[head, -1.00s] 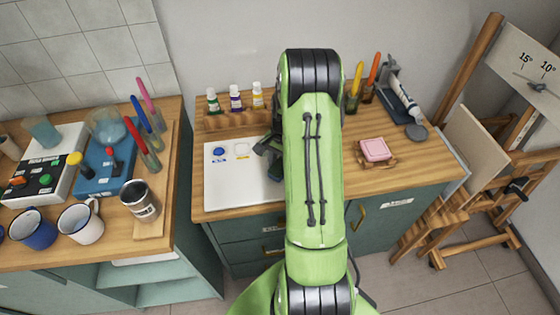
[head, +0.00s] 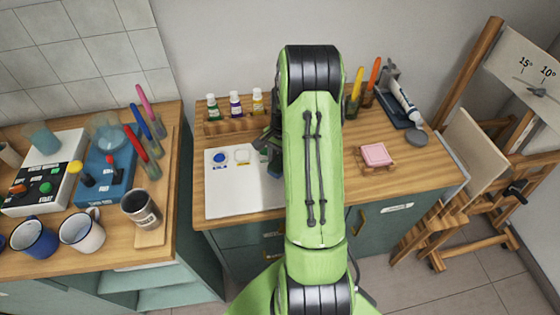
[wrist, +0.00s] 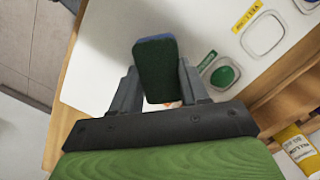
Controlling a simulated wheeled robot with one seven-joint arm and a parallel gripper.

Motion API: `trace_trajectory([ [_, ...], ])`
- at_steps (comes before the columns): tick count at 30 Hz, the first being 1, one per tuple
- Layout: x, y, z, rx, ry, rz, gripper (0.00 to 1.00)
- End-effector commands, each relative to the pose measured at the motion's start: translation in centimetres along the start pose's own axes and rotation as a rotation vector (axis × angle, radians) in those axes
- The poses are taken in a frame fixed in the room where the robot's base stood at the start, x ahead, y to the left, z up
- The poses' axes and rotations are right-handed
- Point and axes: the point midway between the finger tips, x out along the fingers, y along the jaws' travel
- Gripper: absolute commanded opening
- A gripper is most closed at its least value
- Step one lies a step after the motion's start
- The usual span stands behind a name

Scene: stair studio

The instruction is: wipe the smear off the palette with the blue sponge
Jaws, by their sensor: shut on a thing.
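The palette (head: 232,190) is a white board on the right-hand wooden counter, with colour wells along its far side. My gripper (wrist: 158,88) is shut on the blue sponge (wrist: 155,66), which shows a dark green face and a blue edge. The sponge is over the palette; I cannot tell whether it touches. In the head view my gripper (head: 268,143) is partly hidden behind my arm, at the palette's right side. The wrist view shows a green well (wrist: 224,75) beside the sponge. A small reddish mark (wrist: 170,104) shows between the fingers; I cannot identify it as the smear.
Paint bottles (head: 235,104) stand in a wooden rack behind the palette. A pink block (head: 375,154) sits on a small wooden stand to the right. Mugs (head: 82,233) and a can (head: 141,208) stand on the left counter. An easel (head: 470,180) is at far right.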

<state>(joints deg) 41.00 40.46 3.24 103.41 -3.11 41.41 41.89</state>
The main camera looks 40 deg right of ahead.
Motion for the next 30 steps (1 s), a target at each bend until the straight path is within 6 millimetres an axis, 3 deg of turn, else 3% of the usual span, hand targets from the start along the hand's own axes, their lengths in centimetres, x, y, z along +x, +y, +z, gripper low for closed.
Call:
trace_trajectory([
  [16, -5.2, 0.0, 0.7, -0.013, 0.0, 0.001, 0.16],
  [30, -5.4, 0.0, 0.8, -0.014, -0.001, 0.002, 0.16],
])
